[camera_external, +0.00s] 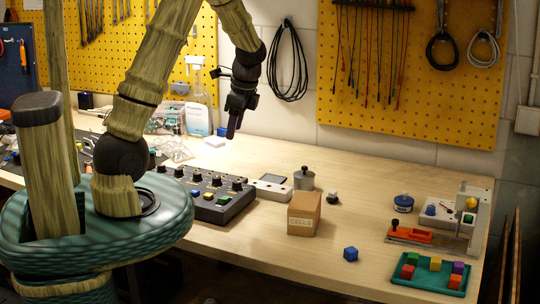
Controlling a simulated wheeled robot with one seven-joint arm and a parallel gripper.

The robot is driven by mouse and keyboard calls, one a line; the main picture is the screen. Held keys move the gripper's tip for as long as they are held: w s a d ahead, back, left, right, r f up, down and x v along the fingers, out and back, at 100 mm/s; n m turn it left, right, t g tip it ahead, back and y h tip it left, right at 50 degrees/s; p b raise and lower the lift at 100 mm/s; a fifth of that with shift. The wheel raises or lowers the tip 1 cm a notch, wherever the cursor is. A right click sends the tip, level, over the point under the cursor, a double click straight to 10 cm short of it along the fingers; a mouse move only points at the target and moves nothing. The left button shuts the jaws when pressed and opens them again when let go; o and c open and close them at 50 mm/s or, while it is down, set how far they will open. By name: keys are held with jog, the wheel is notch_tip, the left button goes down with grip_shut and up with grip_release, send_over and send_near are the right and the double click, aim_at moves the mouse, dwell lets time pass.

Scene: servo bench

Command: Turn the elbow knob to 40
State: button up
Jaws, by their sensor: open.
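A dark control box (222,198) with a row of black knobs along its upper part and coloured buttons below sits on the bench, left of the middle. Which knob is the elbow knob cannot be read at this size, nor can any scale or pointer. My gripper (233,131) hangs above the bench, behind and above the right part of the box, with its fingers pointing down. It is open, apart from the knobs, and nothing shows between its fingers. My arm's base hides the bench to the left of the box.
A cardboard box (304,214) stands right of the control box, with a grey metal canister (304,179) behind it. A blue cube (350,254) lies near the front edge. A green tray (430,275) of coloured blocks and an orange clamp (410,234) are at the right.

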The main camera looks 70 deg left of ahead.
aim_at(197, 172)
jog(key=s+a+m+g, duration=0.1)
jog(key=s+a, duration=0.2)
jog(key=a, duration=0.4)
jog(key=shift+s+m+g+y, duration=0.15)
jog(key=shift+m+g+y, duration=0.15)
jog(key=shift+m, duration=0.1)
jog(key=shift+a, duration=0.1)
jog(key=shift+f, duration=0.1)
jog(key=p+x, duration=0.3)
jog(key=x, duration=1.4)
jog(key=shift+f, duration=0.2)
jog(key=shift+c, duration=0.3)
jog(key=c, duration=0.9)
